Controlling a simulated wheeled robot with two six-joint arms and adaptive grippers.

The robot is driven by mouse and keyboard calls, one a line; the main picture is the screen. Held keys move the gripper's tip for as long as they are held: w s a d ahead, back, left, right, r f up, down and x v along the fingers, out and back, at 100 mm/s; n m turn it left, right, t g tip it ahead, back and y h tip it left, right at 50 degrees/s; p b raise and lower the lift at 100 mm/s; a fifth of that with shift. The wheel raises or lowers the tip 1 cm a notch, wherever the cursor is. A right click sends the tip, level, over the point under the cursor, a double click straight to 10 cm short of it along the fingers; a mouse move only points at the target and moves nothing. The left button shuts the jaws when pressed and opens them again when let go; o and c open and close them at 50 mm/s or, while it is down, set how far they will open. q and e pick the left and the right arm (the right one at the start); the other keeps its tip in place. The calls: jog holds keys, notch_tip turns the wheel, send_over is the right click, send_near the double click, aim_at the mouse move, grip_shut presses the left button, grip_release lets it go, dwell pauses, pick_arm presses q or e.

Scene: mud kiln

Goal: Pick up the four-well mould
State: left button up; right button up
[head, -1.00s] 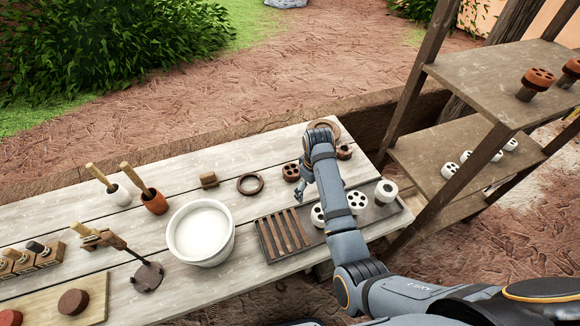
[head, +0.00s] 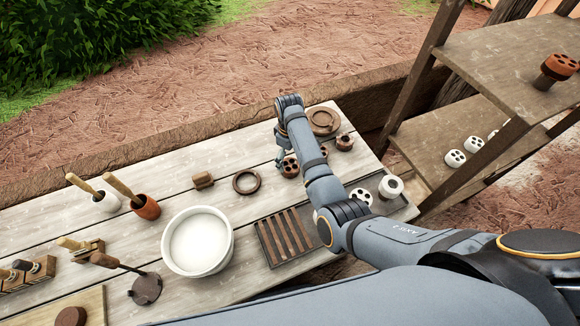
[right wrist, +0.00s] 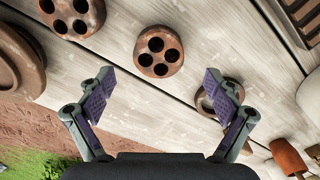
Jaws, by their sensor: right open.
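The four-well mould is a round red-brown block with four dark holes (right wrist: 158,51), lying flat on the planks in the right wrist view. In the head view the same mould (head: 290,168) sits just beside my right gripper (head: 280,158). In the right wrist view my right gripper (right wrist: 160,78) is open and empty, its purple-padded fingers spread on either side of the mould's near edge; contact is not visible. A similar mould with several holes (right wrist: 73,14) lies to its left and is partly cut off. My left gripper is out of view.
A dark ring (head: 247,182) and a small wooden block (head: 203,180) lie left of the mould. A white bowl (head: 197,242) and slatted rack (head: 283,236) stand nearer. Shelves (head: 460,170) rise at right.

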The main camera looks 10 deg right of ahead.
aim_at(290, 165)
jog(key=shift+w+f, duration=0.15)
jog(key=shift+f, duration=0.05)
notch_tip(290, 165, down, 2)
jog(key=shift+p, duration=0.45)
jog(key=shift+s+d+f, duration=0.1)
jog(key=shift+s+f, duration=0.1)
jog(key=shift+f, duration=1.25)
jog(key=shift+w, duration=0.15)
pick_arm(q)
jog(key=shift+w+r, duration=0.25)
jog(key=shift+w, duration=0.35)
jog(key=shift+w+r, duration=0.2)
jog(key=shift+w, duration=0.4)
pick_arm(e)
jog(key=c, duration=1.4)
